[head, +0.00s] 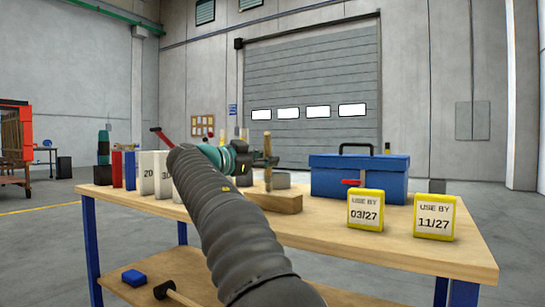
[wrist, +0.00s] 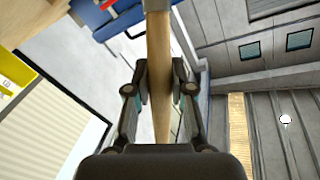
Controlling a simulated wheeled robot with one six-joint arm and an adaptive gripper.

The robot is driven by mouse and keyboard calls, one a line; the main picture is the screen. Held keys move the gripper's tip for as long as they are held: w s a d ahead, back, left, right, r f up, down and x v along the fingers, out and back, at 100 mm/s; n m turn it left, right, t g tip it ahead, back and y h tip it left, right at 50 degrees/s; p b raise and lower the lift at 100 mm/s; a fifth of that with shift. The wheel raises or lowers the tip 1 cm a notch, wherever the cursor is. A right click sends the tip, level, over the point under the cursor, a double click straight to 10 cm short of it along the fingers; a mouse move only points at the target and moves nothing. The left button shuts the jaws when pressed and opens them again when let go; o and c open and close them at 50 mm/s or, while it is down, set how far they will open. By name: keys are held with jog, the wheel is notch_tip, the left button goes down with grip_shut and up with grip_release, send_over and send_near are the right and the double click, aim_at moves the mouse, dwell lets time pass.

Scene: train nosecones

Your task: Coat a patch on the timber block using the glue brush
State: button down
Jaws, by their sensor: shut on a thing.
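My gripper (head: 266,161) is shut on the wooden handle of the glue brush (head: 267,144), which stands roughly upright above the table. In the wrist view the two fingers of my gripper (wrist: 160,88) pinch the handle of the brush (wrist: 158,50) from both sides, with a pale metal part at the top edge. The bristles are not clear in either view. The timber block (head: 283,204) lies on the table below the brush, partly behind my arm. I cannot tell whether the brush touches it. Any glue patch on the block is not visible.
A blue toolbox (head: 335,186) and two yellow use-by boxes (head: 366,210) (head: 434,216) are to the right. White numbered boxes (head: 147,174) stand left. The wooden table (head: 330,236) has clear room at the front.

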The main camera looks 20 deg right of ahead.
jog(key=shift+w+a+p, duration=1.5)
jog(key=shift+w, duration=0.45)
jog(key=s+b, duration=0.1)
jog(key=b, duration=0.1)
jog(key=s+d+b, duration=0.1)
jog(key=s+b, duration=0.1)
jog(key=s+d+b, duration=0.1)
jog(key=b, duration=0.1)
jog(key=shift+s+d+f, duration=0.1)
jog(key=shift+s+f, duration=0.1)
jog(key=shift+s+d, duration=2.4)
jog(key=shift+s, duration=1.4)
jog(key=w+a+p, duration=0.5)
jog(key=w+a, duration=0.3)
jog(key=w, duration=0.3)
jog(key=shift+a+r, duration=0.2)
jog(key=shift+a, duration=0.1)
